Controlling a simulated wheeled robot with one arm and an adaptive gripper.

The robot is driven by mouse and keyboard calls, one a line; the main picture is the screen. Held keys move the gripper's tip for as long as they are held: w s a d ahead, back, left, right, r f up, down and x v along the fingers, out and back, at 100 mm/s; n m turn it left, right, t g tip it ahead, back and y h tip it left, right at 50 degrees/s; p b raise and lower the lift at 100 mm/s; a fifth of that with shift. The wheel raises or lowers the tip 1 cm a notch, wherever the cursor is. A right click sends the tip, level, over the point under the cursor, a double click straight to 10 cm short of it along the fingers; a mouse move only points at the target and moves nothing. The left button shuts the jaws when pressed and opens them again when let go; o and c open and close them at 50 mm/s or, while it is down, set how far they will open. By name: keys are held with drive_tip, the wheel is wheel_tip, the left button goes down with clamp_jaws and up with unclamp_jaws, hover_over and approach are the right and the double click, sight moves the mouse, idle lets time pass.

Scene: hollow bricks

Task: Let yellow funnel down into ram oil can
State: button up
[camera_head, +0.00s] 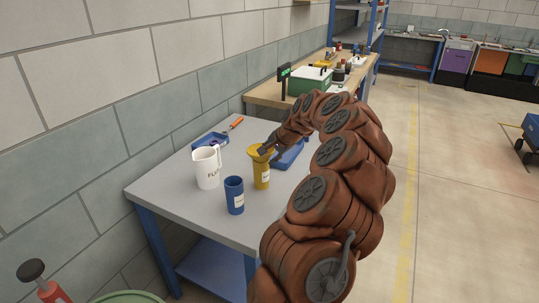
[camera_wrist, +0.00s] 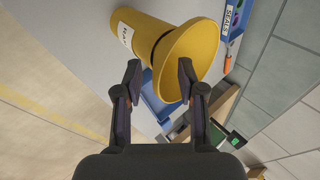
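The yellow ram oil can (camera_head: 262,178) stands upright on the grey table, with a white label. It also shows in the wrist view (camera_wrist: 148,30), where its label is partly readable. The yellow funnel (camera_head: 260,153) sits on the can's top, wide mouth up; in the wrist view its cone (camera_wrist: 190,58) narrows into the can. How deep its spout sits is hidden. My gripper (camera_wrist: 159,72) is at the funnel's rim, its fingers apart. One finger overlaps the rim in the picture; a gap shows beside the other. Contact cannot be told.
A white jug (camera_head: 206,169) and a blue cup (camera_head: 234,196) stand left of the can. A blue tray (camera_head: 290,157) lies behind it, near my arm. A blue seals bin (camera_head: 208,143) and an orange-handled tool (camera_head: 236,122) lie near the wall.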

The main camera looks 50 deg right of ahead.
drive_tip(key=v, duration=1.2)
drive_tip(key=shift+a, duration=0.1)
idle(0.5)
drive_tip(key=s+a+r+n+g+y, duration=0.15)
drive_tip(key=a+n, duration=0.35)
drive_tip(key=a, duration=1.1)
drive_tip(key=a+n+g+y, duration=0.15)
drive_tip(key=a+n, duration=0.35)
drive_tip(key=a, duration=1)
drive_tip(key=s+a+f+n+g+p, duration=0.1)
drive_tip(key=s+a+f+n+g, duration=0.25)
drive_tip(key=s+a, duration=0.6)
drive_tip(key=s+a+f+n+g+h, duration=0.1)
drive_tip(key=s+f+n, duration=0.1)
drive_tip(key=s, duration=0.6)
drive_tip(key=s+a+f+n+g+h, duration=0.1)
drive_tip(key=s+f+n, duration=0.1)
drive_tip(key=s, duration=0.6)
drive_tip(key=shift+a+f+g+p, duration=0.3)
drive_tip(key=shift+g+p, duration=0.05)
drive_tip(key=shift+p, duration=0.1)
drive_tip(key=shift+s, duration=0.15)
